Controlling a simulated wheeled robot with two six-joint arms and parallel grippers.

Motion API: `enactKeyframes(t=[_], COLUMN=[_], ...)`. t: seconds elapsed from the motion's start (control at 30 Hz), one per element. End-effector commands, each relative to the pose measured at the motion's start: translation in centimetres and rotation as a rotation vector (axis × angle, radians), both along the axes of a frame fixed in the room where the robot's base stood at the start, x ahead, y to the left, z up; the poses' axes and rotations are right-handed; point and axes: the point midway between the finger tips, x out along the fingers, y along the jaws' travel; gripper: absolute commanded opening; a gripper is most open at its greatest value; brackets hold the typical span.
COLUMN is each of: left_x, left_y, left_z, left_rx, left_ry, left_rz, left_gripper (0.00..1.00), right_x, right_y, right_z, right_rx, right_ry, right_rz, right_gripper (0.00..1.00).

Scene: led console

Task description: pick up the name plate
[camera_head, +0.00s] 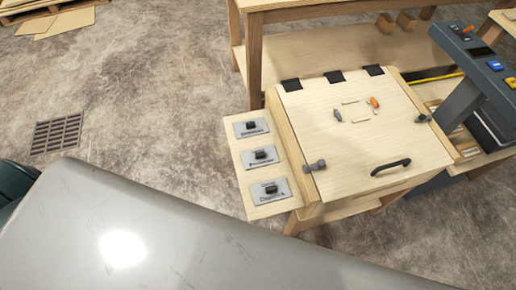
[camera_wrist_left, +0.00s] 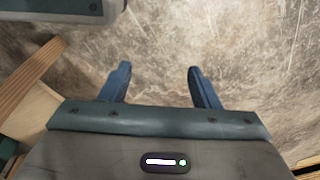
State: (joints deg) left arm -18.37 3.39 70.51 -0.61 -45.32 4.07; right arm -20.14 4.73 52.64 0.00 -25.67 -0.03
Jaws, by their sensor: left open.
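Three grey plates with dark knobs and small lettering lie in a column on the wooden side shelf of the console in the head view: a far plate (camera_head: 241,131), a middle plate (camera_head: 250,159) and a near plate (camera_head: 262,195). The lettering is too small to read surely, so I cannot tell which is the name plate. My left gripper (camera_wrist_left: 159,68) shows in the left wrist view, its two blue fingers wide apart with nothing between them, above bare floor. No plate shows in that view. My right gripper is in neither view.
The console's wooden lid (camera_head: 345,150) has a black handle (camera_head: 391,166), a grey latch (camera_head: 315,166) and small loose-looking pieces on top. A dark post with buttons (camera_head: 480,75) stands at right. A wooden bench (camera_head: 330,45) is behind. Open floor (camera_head: 160,90) lies left.

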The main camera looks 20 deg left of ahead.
Motion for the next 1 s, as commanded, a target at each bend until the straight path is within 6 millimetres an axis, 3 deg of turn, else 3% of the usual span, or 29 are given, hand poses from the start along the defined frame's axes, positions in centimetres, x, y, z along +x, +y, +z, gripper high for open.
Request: enactKeyframes(t=[0.03, 0.1, 0.3, 0.5, 0.7, 1.0], left_x=[3.5, 6.5, 11.2, 13.3, 15.7, 20.8], left_y=[-0.9, -1.7, -3.0, -3.8, -5.2, -8.5], left_z=[5.2, 10.2, 20.6, 28.6, 34.6, 36.8], left_rx=[-0.010, -0.019, -0.038, -0.052, -0.077, -0.115], left_ry=[-0.018, -0.015, -0.007, -0.003, 0.024, 0.114], left_rz=[0.025, 0.062, 0.142, 0.202, 0.288, 0.424], left_gripper=[0.56, 0.56, 0.56, 0.56, 0.56, 0.56], right_x=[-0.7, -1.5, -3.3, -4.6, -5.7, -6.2], right_y=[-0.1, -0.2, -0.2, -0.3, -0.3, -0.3], right_z=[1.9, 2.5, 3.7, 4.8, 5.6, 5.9], right_rx=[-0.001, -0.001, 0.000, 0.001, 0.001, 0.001], right_ry=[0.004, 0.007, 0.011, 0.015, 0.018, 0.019], right_rz=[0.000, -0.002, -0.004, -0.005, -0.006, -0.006], right_gripper=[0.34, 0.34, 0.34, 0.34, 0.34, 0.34])
